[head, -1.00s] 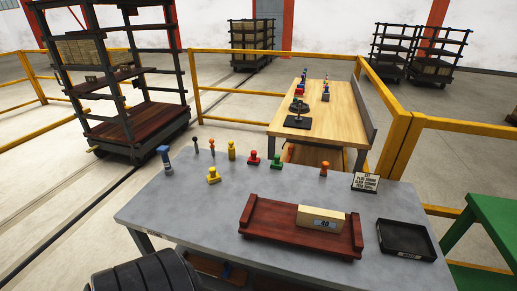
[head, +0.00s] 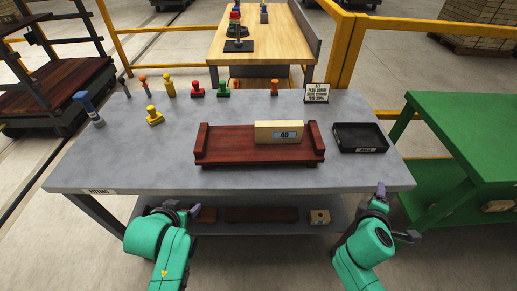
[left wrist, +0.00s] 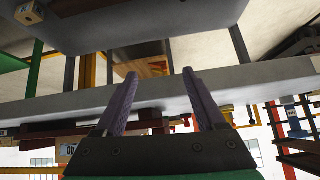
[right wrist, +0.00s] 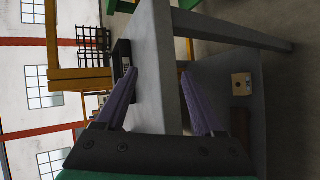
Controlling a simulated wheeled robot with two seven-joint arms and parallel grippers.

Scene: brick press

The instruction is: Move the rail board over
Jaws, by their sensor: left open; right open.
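The rail board (head: 225,152) is a dark red wooden board with a raised rail at each end. It lies flat on the grey bench, front of centre. A cream brick (head: 265,128) with a marked plate stands on its right half, near the right rail. My left gripper (head: 185,211) is in front of the bench's front edge, left of the board and apart from it. Its jaws are open and empty in the left wrist view (left wrist: 160,73). My right gripper (head: 395,212) is off the front right corner, open and empty in the right wrist view (right wrist: 159,73).
The grey bench (head: 110,160) is clear left of the board. A black tray (head: 360,137) sits right of it. Several coloured stamps, including a yellow one (head: 154,118), and a small sign (head: 316,95) stand behind. A green table (head: 470,125) is at right; a lower shelf holds items.

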